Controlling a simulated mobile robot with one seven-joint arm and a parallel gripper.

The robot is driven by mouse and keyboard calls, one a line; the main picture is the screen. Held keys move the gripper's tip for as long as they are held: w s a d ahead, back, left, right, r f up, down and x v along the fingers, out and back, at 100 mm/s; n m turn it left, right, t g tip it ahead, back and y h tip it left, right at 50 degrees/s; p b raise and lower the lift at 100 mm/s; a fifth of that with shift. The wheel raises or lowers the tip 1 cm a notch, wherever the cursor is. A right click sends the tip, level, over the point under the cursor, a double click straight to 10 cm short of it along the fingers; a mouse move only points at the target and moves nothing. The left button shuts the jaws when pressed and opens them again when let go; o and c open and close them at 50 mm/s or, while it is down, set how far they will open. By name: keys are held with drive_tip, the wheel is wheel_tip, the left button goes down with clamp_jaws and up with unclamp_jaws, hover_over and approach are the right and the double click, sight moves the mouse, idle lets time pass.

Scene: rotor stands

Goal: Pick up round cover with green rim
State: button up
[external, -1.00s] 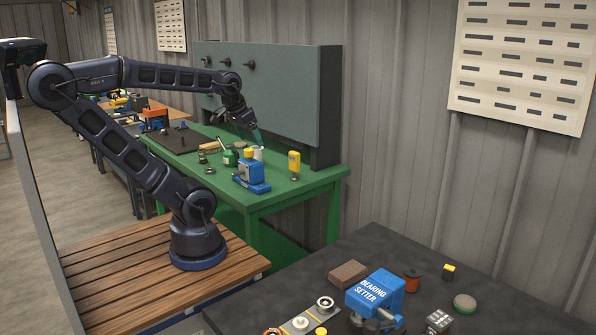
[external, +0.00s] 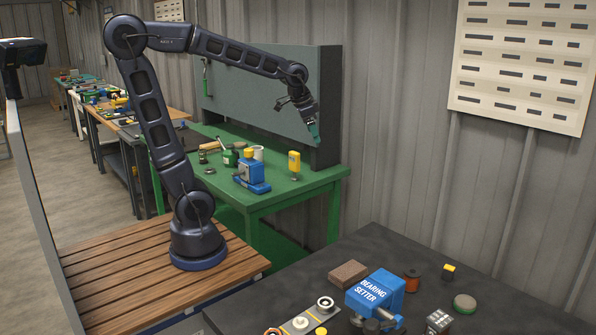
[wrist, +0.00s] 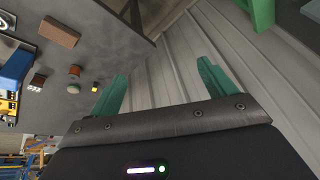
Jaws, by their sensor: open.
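The round cover with a green rim (external: 465,303) lies flat on the dark tabletop (external: 385,248) at the lower right of the external view. In the wrist view it is a small green-edged disc (wrist: 73,88), left of my left fingertip. My gripper (external: 314,134) is raised in front of the grey panel's right end, well away from the cover. In the wrist view the teal fingers of my gripper (wrist: 160,82) are wide apart with nothing between them.
Around the cover are a yellow block (external: 449,270), an orange-brown spool (external: 411,280), a patterned cube (external: 438,320), a brown brick (external: 348,273) and the blue bearing setter (external: 378,295). A green bench (external: 290,190) with tools stands below my gripper. A ribbed wall is behind.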

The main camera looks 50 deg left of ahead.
drive_tip(key=w+d+f+m+h, duration=0.1)
drive_tip(key=w+d+f+m, duration=0.1)
drive_tip(key=w+d, duration=0.35)
drive_tip(key=w+d+f+m, duration=0.2)
drive_tip(key=d, duration=0.7)
drive_tip(key=m+g+h, duration=0.2)
drive_tip(key=m+g, duration=0.3)
drive_tip(key=m, duration=0.4)
approach(465, 300)
drive_tip(key=x, duration=0.3)
drive_tip(key=shift+s+a+f, duration=0.25)
drive_tip(key=shift+f, duration=0.1)
drive_tip(key=shift+w+d+x, duration=0.1)
drive_tip(key=shift+d+x, duration=0.1)
drive_tip(key=shift+x, duration=1.25)
drive_tip(key=shift+w+d+x, duration=0.15)
drive_tip(key=shift+x, duration=1.25)
drive_tip(key=shift+r+t+h, duration=0.15)
drive_tip(key=shift+t+h, duration=0.15)
drive_tip(key=shift+c, duration=0.2)
drive_tip(key=c, duration=1.1)
